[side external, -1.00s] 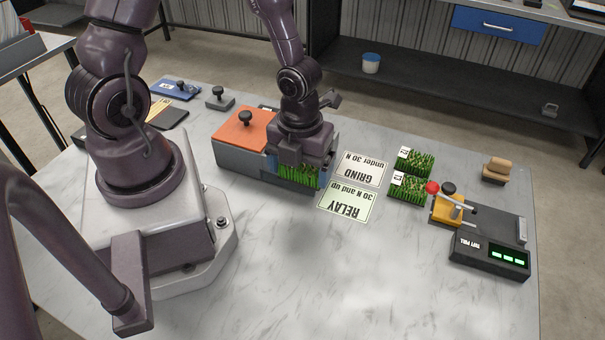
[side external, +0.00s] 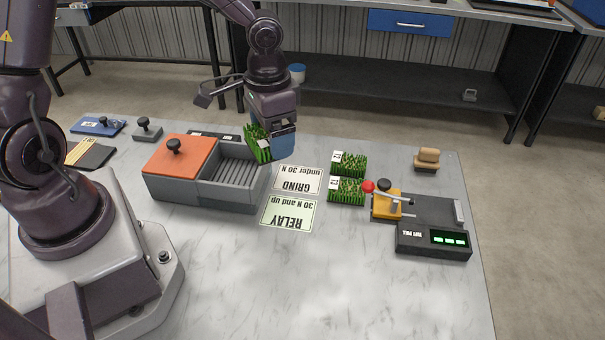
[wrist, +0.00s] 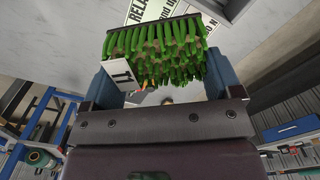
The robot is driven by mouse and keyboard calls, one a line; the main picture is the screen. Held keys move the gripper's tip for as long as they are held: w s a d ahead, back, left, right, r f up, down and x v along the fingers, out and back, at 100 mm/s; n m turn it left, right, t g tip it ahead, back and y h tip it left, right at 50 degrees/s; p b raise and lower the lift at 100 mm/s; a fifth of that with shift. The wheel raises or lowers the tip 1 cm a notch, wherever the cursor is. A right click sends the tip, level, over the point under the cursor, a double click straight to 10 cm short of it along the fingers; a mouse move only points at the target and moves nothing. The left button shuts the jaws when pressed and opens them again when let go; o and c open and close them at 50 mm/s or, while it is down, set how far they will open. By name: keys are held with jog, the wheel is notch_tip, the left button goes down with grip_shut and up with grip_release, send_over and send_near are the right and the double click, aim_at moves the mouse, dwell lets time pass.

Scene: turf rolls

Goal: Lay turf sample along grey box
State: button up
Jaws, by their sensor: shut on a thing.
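My gripper (side external: 272,143) is shut on a green turf sample (side external: 258,141) with a white tag. The sample is tilted and held at the right rear of the grey box (side external: 205,194). From this angle I cannot tell its exact height or whether it touches the box. In the wrist view the turf (wrist: 155,50) sits between the blue fingers of my gripper (wrist: 160,82), its tag at the left. The grey box has an orange lid (side external: 178,157) with a black knob on its left part. Its right part is open, with an empty ribbed floor.
GRIND (side external: 298,180) and RELAY (side external: 290,215) cards lie right of the box. The front table is clear.

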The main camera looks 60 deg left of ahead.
jog(key=shift+w+a+r+n, duration=0.2)
jog(key=shift+w+r+n, duration=0.75)
jog(key=shift+w, duration=0.2)
jog(key=shift+a, duration=0.15)
dwell(1.8)
jog(key=n, duration=0.9)
send_near(238, 173)
jog(key=shift+f, duration=2.95)
jog(key=shift+f, duration=0.35)
